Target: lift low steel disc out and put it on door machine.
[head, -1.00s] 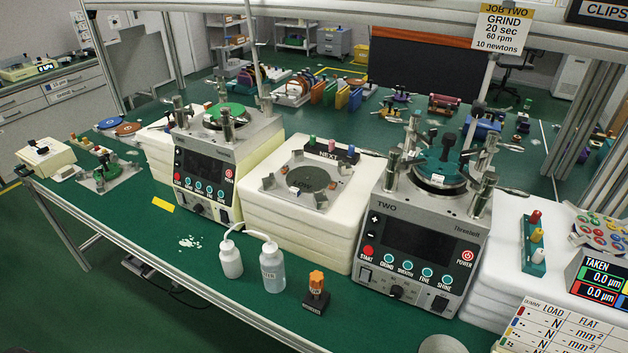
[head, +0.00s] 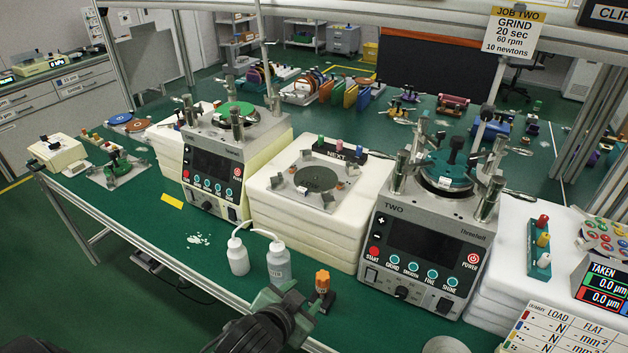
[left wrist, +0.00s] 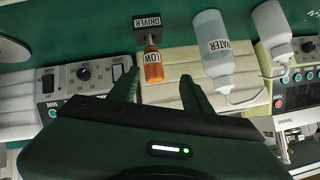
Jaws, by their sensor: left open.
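My left gripper (head: 290,298) is open and empty at the table's front edge, near the driver. The orange-handled driver (head: 322,281) stands in a black block; in the left wrist view its handle (left wrist: 153,68) reads LOW and shows beyond my parted fingers (left wrist: 160,90). A dark grey disc (head: 316,179) lies on the plate marked NEXT. Machine TWO (head: 425,240) carries a teal round fixture (head: 446,178) with a dark knob. I cannot tell which disc is the low steel one. My right gripper is not in view.
Two white bottles (head: 278,263) stand left of the driver; one reads WATER in the left wrist view (left wrist: 215,50). Pale stacked blocks (head: 290,225) fill the space between the machines. A green holder with coloured pegs (head: 540,245) and a readout screen (head: 603,283) are at right.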

